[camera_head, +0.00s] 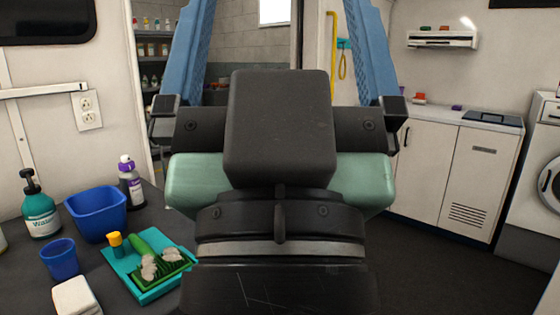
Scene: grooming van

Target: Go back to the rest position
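My gripper (278,40) fills the middle of the camera_head view, raised in front of the camera. Its two blue ribbed fingers stand far apart, and I see the doorway and wall between them. The fingertips run out of the top of the picture. Nothing shows between the visible parts of the fingers. The green and black body of the gripper hides the middle of the room and part of the counter's right side.
The dark counter (30,270) at left holds a teal pump bottle (40,213), a blue tub (97,215), a blue cup (60,260), a purple-capped bottle (130,188) and a teal tray (128,274) with a green brush (165,268). White cabinets (465,180) and a washer (540,185) stand right; floor there is clear.

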